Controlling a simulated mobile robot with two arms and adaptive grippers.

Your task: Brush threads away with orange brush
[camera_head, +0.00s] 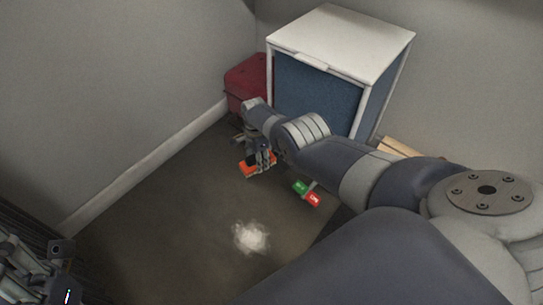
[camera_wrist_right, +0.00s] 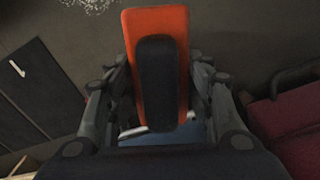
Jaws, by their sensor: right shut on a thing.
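The orange brush (camera_head: 250,168) is in my right gripper (camera_head: 262,158), over the dark floor near the blue cabinet. In the right wrist view the brush (camera_wrist_right: 158,22) shows as an orange block with a black part, between the fingers of my right gripper (camera_wrist_right: 160,100), which are shut on it. A pale, fluffy patch of threads (camera_head: 250,237) lies on the floor, apart from the brush and nearer to me. A pale bit of the threads (camera_wrist_right: 95,3) also shows at the top edge of the right wrist view. My left gripper (camera_head: 40,270) is at the lower left, partly cut off; its fingers are unclear.
A blue cabinet with a white top (camera_head: 340,40) stands at the back, beside a red case (camera_head: 246,85). A small green and red item (camera_head: 307,193) is right of the brush, under my right arm. A wall with a pale skirting board (camera_head: 150,165) bounds the left. Floor around the threads is clear.

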